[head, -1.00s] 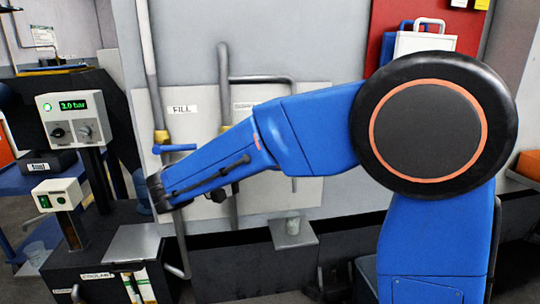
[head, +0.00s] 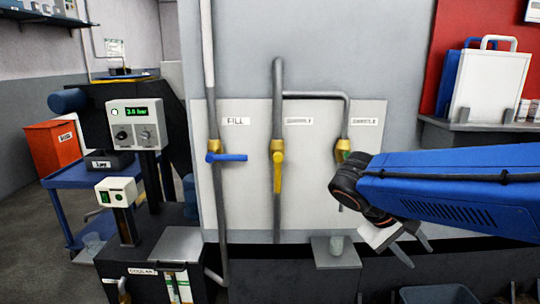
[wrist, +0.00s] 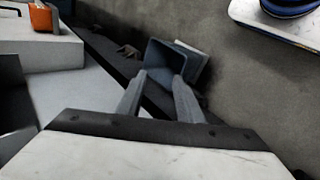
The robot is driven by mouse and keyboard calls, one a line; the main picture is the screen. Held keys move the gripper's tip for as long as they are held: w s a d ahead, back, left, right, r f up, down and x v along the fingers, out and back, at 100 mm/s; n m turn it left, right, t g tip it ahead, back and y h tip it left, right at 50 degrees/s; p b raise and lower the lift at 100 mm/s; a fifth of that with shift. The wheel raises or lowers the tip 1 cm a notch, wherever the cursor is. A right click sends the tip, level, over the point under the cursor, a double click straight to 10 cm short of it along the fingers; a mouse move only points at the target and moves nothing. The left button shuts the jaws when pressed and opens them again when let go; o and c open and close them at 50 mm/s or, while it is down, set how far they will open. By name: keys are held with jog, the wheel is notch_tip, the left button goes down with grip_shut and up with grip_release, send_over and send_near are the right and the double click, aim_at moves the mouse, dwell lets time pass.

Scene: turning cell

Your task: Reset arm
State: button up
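My blue arm comes in from the right in the head view, with my gripper (head: 414,250) at its end, tilted downward, clear of the wall panel and holding nothing visible. In the wrist view the two grey fingers of my gripper (wrist: 159,84) stand apart, with only a blue-grey bin (wrist: 166,60) in the background between them.
Behind are a blue valve handle (head: 227,158) lying sideways, a yellow handle (head: 278,172) pointing down and a partly hidden green one (head: 345,157). A small shelf (head: 336,257) with a cup (head: 336,244) juts out below. A gauge box (head: 137,125) stands left.

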jog(key=s+a+f+m+t+y, duration=0.2)
jog(key=s+a+f+t+y, duration=0.1)
jog(key=s+f+y, duration=0.3)
jog(key=s+y, duration=0.2)
jog(key=s, duration=0.2)
jog(key=shift+s+a+f+t, duration=0.3)
jog(key=shift+a+f+t, duration=0.1)
